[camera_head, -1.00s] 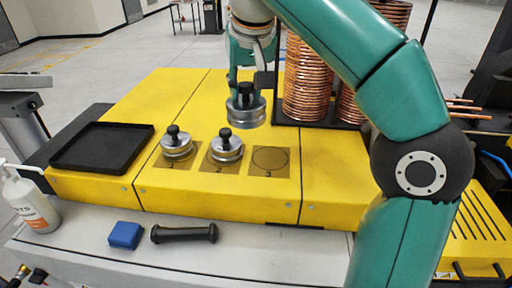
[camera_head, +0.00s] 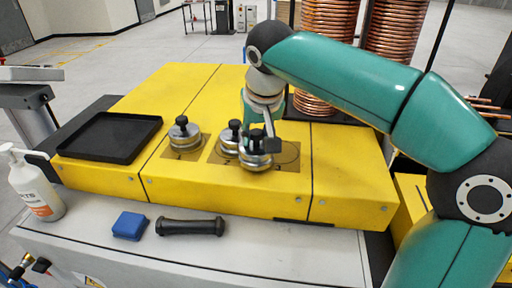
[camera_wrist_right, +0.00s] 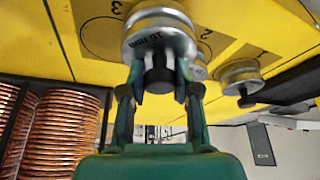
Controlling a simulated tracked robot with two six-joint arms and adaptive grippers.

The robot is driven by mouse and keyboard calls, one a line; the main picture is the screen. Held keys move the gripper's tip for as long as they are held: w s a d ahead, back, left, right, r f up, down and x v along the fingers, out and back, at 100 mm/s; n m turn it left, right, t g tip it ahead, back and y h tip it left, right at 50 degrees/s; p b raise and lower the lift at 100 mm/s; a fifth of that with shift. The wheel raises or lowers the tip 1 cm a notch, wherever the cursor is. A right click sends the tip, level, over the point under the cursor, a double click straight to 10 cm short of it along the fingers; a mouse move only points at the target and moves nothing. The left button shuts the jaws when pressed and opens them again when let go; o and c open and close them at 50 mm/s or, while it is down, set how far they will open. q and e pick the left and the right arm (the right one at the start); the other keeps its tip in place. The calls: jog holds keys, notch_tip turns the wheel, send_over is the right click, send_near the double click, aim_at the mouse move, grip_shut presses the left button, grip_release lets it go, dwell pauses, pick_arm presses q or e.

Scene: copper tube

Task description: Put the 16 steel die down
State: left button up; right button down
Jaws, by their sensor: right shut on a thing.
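My right gripper (camera_head: 262,144) is shut on the black knob of a silver die (camera_head: 256,162). In the right wrist view the gripper (camera_wrist_right: 158,92) grips the knob from both sides, and the die (camera_wrist_right: 160,36) shows a "16 mm" marking. The die hangs over the yellow top between spots 2 and 3. It covers the left part of spot 3 (camera_head: 288,154) in the head view. Whether it touches the surface I cannot tell. Circle 3 shows empty in the wrist view (camera_wrist_right: 108,36). My left gripper is out of view.
Two other knobbed dies stand on spot 1 (camera_head: 185,139) and spot 2 (camera_head: 228,146); the second is close beside the held die. A black tray (camera_head: 110,137) lies left. Copper coils (camera_head: 328,40) stand behind. A blue block (camera_head: 130,226) and black handle (camera_head: 190,227) lie in front.

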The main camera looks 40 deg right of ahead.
jog(key=shift+f+b, duration=0.35)
jog(key=shift+f, duration=0.35)
jog(key=shift+f, duration=0.1)
jog(key=c, duration=0.8)
grip_release()
jog(key=shift+s, duration=0.1)
jog(key=shift+c, duration=0.2)
